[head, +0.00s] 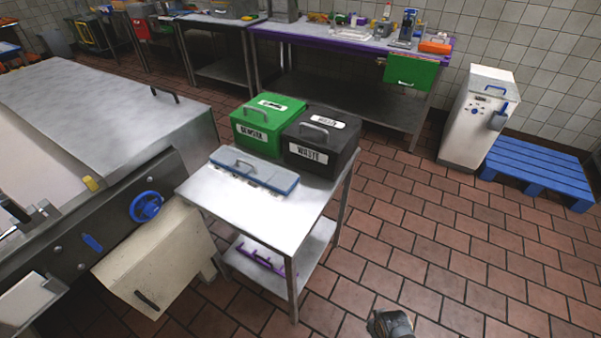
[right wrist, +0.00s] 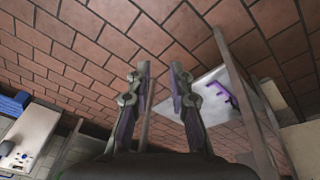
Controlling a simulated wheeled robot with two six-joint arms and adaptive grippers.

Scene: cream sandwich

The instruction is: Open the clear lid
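A shallow blue tray with a pale, seemingly clear lid (head: 253,172) lies on the metal table (head: 265,215), near its left side. A handle stands on top of the lid, and the lid looks closed. My right gripper (right wrist: 160,75) is open and empty in the right wrist view, with a gap between its fingers over the tiled floor. A dark part of my right arm shows at the bottom of the head view, right of the table and well apart from the lid. My left gripper is not in view.
A green bin (head: 267,126) and a black waste bin (head: 321,139) stand behind the tray. A purple object (head: 262,258) lies on the lower shelf. A large machine (head: 100,110) stands close on the left. The table's front part and the floor to the right are clear.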

